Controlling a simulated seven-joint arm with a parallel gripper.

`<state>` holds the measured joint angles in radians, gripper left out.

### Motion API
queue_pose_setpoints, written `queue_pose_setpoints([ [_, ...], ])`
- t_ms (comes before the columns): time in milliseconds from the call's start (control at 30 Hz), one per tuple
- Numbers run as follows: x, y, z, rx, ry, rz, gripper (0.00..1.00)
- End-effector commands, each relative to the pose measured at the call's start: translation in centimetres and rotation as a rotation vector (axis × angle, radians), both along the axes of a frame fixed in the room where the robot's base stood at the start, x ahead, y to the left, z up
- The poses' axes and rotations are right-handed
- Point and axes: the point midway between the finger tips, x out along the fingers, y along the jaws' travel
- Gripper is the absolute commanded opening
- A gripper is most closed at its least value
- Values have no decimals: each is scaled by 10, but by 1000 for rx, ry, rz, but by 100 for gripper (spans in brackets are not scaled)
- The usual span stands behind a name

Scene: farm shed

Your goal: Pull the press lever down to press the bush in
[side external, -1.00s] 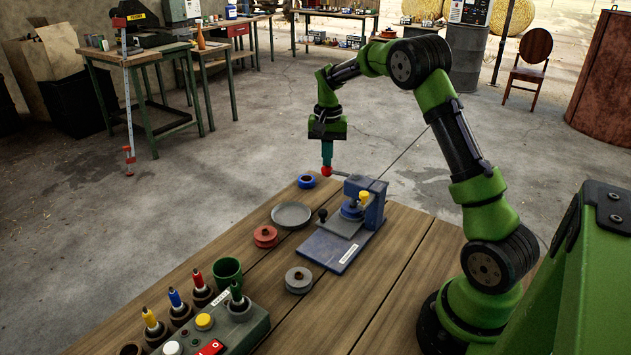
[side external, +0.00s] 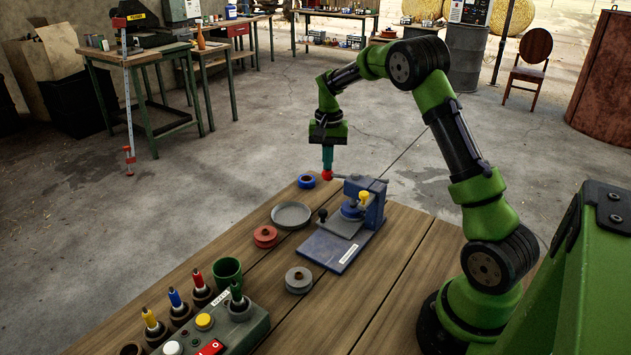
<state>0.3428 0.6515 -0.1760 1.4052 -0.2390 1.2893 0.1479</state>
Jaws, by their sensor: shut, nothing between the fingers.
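The blue-grey press (side external: 372,205) stands on the wooden bench with its flat base plate toward the front left. Its lever is a thin rod (side external: 340,178) reaching left from the press top, nearly level, with a red ball knob (side external: 327,176) at its end. My gripper (side external: 327,166) points straight down with its teal fingers shut, tips at the top of the red knob; they look in contact. A yellow piece (side external: 364,197) sits on the press above a round blue part (side external: 351,210). I cannot tell which part is the bush.
A grey dish (side external: 291,215), a red ring part (side external: 265,237), a grey ring part (side external: 298,280) and a blue ring (side external: 306,181) lie left of the press. A control box (side external: 225,325) and a green cup (side external: 227,272) stand at the front left.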

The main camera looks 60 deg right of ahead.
Motion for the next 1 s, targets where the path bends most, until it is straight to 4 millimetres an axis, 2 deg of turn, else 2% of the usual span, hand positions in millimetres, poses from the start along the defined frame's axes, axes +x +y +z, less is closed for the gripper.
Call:
queue_pose_setpoints([
  [1000, -5, 0, -13, 1, 6, -1, 0],
])
